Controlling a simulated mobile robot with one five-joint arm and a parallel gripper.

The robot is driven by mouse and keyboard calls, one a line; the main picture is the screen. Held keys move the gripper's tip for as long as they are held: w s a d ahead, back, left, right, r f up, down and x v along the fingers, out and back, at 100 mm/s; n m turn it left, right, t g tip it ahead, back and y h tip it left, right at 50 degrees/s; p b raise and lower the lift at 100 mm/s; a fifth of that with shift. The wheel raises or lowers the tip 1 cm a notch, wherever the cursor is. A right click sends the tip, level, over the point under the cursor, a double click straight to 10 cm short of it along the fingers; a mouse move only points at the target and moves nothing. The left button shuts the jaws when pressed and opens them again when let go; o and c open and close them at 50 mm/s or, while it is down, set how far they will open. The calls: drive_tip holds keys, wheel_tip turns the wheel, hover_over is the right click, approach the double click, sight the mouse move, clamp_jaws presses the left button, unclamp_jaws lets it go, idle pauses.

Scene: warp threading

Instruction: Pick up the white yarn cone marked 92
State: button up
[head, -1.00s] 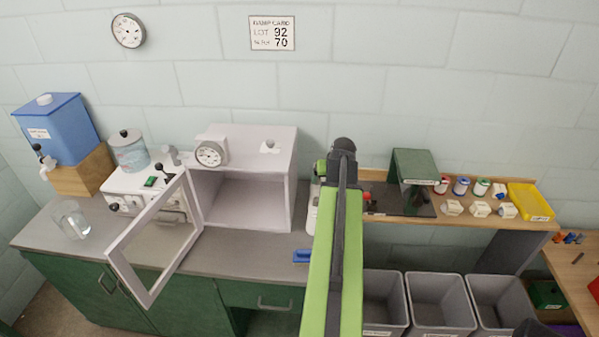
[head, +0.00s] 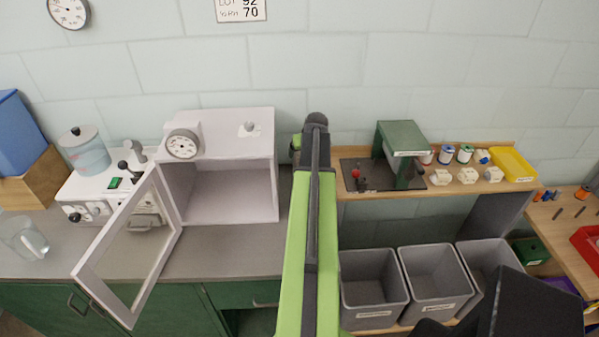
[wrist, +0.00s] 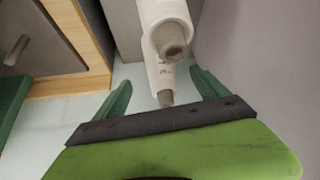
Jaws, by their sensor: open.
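My gripper (wrist: 158,80) is open in the wrist view, its two green fingers spread apart. A white rounded object (wrist: 160,30) with grey ends shows between and beyond the fingers; I cannot tell what it is or whether it is touched. In the head view my green arm reaches away up the middle and hides the gripper. Small white pieces (head: 467,175) lie on the wooden shelf (head: 400,189) at right; they are too small to read a mark. I cannot make out the cone marked 92.
A white cabinet (head: 226,150) stands on the counter with its door (head: 128,245) swung open. A green machine (head: 400,138) and a yellow tray (head: 513,163) are on the shelf. Grey bins (head: 435,285) stand below. A blue tank (head: 18,135) is far left.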

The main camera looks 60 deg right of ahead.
drive_tip(key=b+x, duration=0.2)
drive_tip(key=x, duration=0.2)
drive_tip(key=shift+f, duration=0.1)
drive_tip(key=b+x, duration=0.4)
drive_tip(key=shift+s+a+f, duration=0.15)
drive_tip(key=shift+s+f, duration=0.05)
drive_tip(key=shift+f, duration=0.35)
drive_tip(key=shift+w+f+b, duration=0.15)
drive_tip(key=shift+b, duration=0.25)
drive_tip(key=c, duration=1.8)
drive_tip(key=shift+o, duration=0.2)
drive_tip(key=shift+r+p, duration=0.3)
